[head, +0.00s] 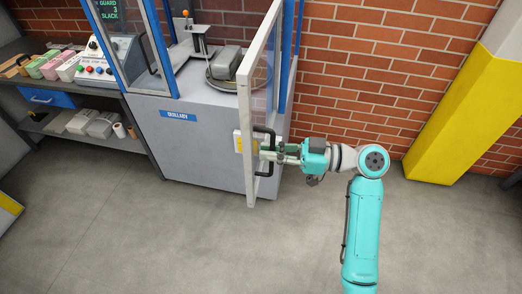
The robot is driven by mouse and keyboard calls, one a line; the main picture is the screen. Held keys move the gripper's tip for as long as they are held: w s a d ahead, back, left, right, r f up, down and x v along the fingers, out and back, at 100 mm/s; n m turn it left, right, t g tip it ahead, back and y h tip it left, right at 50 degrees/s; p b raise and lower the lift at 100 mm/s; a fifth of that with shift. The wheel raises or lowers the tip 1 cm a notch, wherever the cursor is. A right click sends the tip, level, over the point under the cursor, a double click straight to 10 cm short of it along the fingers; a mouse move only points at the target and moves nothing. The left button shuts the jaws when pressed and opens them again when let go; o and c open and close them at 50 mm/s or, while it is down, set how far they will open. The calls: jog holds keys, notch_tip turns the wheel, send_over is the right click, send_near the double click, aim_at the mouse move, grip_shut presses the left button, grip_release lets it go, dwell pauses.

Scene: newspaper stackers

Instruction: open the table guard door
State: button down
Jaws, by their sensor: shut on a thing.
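The table guard door (249,92) is a clear panel in a pale frame on the front of the grey machine cabinet (205,140). It stands swung out toward me, seen nearly edge-on, so the opening to its left shows. A dark bar handle (266,170) is on the door's right face, near its lower end. My gripper (279,156) reaches in from the right and is shut on this handle. The exact finger contact is small and partly hidden. A small white and yellow plate (238,141) sits on the door's left side near the handle.
Inside the guard, a grey block (226,61) lies on a round turntable (222,82). A workbench (75,87) with a control box (109,62) and several coloured blocks stands left. A yellow and grey pillar (468,115) stands right by the brick wall. The front floor is clear.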

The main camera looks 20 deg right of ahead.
jog(key=shift+s+d+f, duration=0.1)
jog(key=shift+s+d, duration=0.15)
jog(key=shift+d, duration=0.3)
jog(key=c, duration=1.2)
grip_release()
jog(key=v, duration=1.2)
jog(key=shift+w, duration=0.1)
